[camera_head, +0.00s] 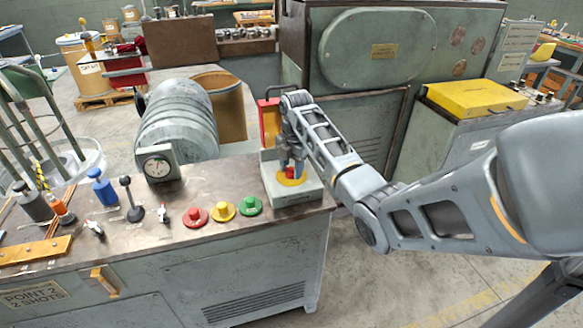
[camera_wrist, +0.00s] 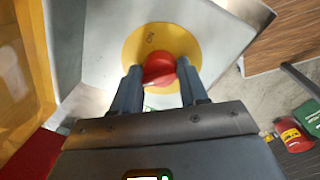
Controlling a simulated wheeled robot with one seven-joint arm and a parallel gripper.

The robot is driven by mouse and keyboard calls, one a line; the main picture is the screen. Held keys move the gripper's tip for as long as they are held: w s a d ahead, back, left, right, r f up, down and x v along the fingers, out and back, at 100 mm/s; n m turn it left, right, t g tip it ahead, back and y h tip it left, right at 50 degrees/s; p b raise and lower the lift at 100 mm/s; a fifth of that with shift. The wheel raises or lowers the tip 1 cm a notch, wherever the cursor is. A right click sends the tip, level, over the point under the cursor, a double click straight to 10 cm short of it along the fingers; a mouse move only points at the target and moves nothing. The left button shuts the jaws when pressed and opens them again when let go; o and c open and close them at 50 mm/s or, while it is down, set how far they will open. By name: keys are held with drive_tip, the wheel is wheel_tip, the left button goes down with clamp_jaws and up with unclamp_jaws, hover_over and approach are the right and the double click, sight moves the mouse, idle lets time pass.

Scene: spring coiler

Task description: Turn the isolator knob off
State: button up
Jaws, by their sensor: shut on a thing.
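The isolator knob is red and sits on a round yellow plate (camera_head: 292,177) on a pale grey box (camera_head: 297,195) at the right end of the bench. In the wrist view the red knob (camera_wrist: 159,68) stands in front of the yellow disc (camera_wrist: 150,45), between my two fingers. My gripper (camera_head: 292,165) points down at the box and is shut on the knob; in the wrist view its fingertips (camera_wrist: 158,82) touch both sides of it. Part of the knob is hidden behind the fingers in the head view.
Red (camera_head: 195,217), yellow (camera_head: 222,209) and green (camera_head: 250,205) buttons lie left of the box. A black-knobbed lever (camera_head: 131,205) and a dial gauge (camera_head: 158,165) stand farther left. A red-and-yellow object (camera_head: 270,124) stands behind the box.

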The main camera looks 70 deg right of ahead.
sight(293, 169)
drive_tip(key=shift+s+a+f, duration=0.1)
drive_tip(key=shift+f, duration=0.05)
drive_tip(key=o, duration=1)
drive_tip(key=shift+s+r+b, duration=0.2)
drive_tip(key=shift+r+b, duration=0.3)
drive_tip(key=shift+r, duration=3.5)
